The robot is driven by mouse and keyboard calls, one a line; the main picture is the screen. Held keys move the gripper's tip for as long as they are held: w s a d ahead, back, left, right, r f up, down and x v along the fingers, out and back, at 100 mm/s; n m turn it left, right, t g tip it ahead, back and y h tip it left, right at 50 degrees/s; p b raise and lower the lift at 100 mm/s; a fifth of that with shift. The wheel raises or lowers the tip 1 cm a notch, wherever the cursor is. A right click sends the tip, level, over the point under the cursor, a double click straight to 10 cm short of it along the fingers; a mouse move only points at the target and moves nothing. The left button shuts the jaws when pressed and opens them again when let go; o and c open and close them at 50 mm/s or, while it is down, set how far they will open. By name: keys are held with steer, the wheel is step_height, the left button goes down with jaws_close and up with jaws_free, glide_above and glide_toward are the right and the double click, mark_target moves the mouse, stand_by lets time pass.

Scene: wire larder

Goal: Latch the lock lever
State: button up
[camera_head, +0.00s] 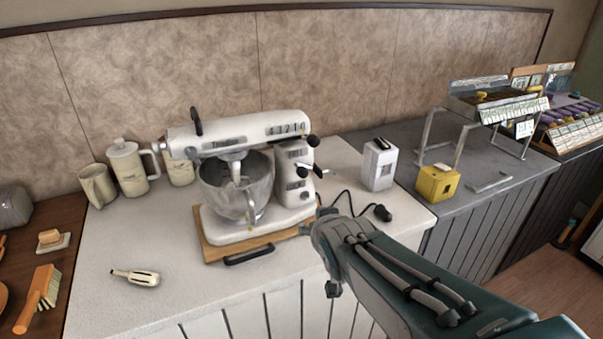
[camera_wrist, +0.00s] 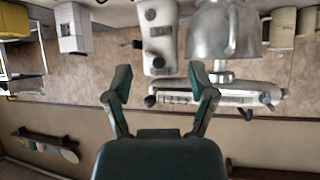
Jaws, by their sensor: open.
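Another dark knob (camera_head: 313,141) sits at the head's rear end, and a black handle (camera_head: 196,121) stands up on top. I cannot tell for certain which is the lock lever. In the upside-down wrist view, my gripper (camera_wrist: 162,82) is open and empty, with the mixer column (camera_wrist: 158,38) beyond its fingers. My wrist hides the fingers in the head view.
A white box-like appliance (camera_head: 380,165) and a yellow box (camera_head: 437,184) stand to the right. A black cable with a plug (camera_head: 382,213) lies near my arm. A cream bottle-like item (camera_head: 136,277) lies at front left. Mugs and a jug (camera_head: 131,168) stand behind left.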

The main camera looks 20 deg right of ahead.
mark_target(304, 176)
steer(key=w+d+t, duration=0.1)
steer(key=w+t, duration=0.1)
steer(key=w, duration=0.4)
steer(key=w+d+t+y, duration=0.1)
steer(key=w+d+t, duration=0.1)
steer(key=w, duration=0.4)
steer(key=w+d+f+t+y, duration=0.1)
steer(key=w+t, duration=0.2)
steer(key=w, duration=0.4)
steer(key=shift+w+d+m, duration=0.1)
steer(key=shift+d+m, duration=0.1)
steer(key=shift+m, duration=0.1)
jaws_close()
